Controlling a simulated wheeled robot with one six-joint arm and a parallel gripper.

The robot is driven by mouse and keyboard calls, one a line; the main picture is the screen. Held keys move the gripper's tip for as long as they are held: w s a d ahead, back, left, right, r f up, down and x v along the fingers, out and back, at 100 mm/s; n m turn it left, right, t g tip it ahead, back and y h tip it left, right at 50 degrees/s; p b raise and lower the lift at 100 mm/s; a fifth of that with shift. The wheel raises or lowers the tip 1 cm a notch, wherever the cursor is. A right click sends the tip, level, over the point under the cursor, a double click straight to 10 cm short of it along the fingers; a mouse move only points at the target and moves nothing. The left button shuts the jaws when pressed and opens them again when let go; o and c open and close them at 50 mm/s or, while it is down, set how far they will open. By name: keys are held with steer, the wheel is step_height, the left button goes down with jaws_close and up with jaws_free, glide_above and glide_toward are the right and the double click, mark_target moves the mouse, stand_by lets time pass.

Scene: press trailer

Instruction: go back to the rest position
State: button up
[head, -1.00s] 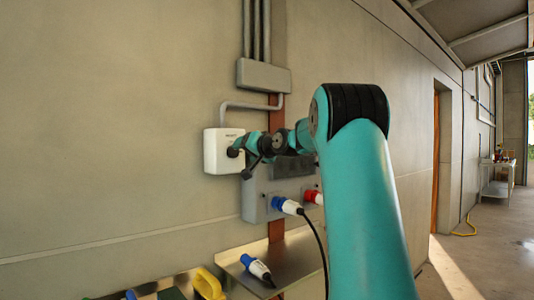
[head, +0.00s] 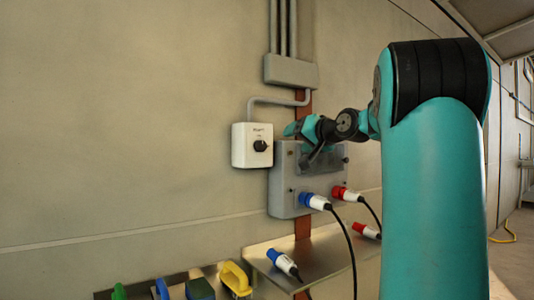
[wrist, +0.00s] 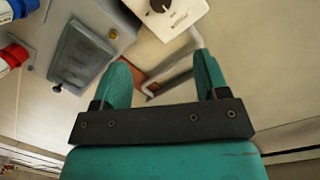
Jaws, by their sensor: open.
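My gripper (wrist: 163,78) is open and empty; its two teal fingers stand apart in the wrist view. In the head view my gripper (head: 292,130) is in front of the wall, just right of the white switch box (head: 240,156) and by the upper part of the grey socket box. The black knob (head: 260,146) of the switch is in full view and nothing touches it. In the wrist view the switch box (wrist: 187,14) is at the top edge, beyond the fingers.
The grey socket box (head: 280,195) has a blue plug (head: 314,201) and a red plug (head: 345,193) in it, with hanging black cables. Below is a metal shelf (head: 325,262) with a loose blue plug (head: 283,262) and a red one (head: 366,231). A yellow-handled thing (head: 235,276) is lower left.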

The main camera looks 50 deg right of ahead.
steer(key=w+a+f+n+g+y+p, duration=0.1)
steer(key=w+a+f+n+y, duration=0.15)
steer(key=a, duration=0.45)
steer(key=w+a+f+n+g+y+p, duration=0.1)
steer(key=w+a+f+y, duration=0.15)
steer(key=a, duration=0.45)
steer(key=s+a+f+n+g+y, duration=0.1)
steer(key=a+f+n+g, duration=0.15)
steer(key=a, duration=0.35)
steer(key=s+a+f+n+g+y+p, duration=0.1)
steer(key=a+f, duration=0.2)
steer(key=a, duration=0.3)
steer(key=s+a+f+n+g+y, duration=0.1)
steer(key=a+f+g+y, duration=0.15)
steer(key=a, duration=0.45)
steer(key=s+a+f+n+g+p, duration=0.1)
steer(key=s+a+f+n+g, duration=0.3)
steer(key=s+a, duration=0.3)
steer(key=s+a+f+n+g+h+p, duration=0.1)
steer(key=s+a+f+n+g, duration=0.3)
steer(key=s, duration=1)
steer(key=a+f, duration=0.3)
steer(key=shift+s+n, duration=0.2)
steer(key=shift+n, duration=0.1)
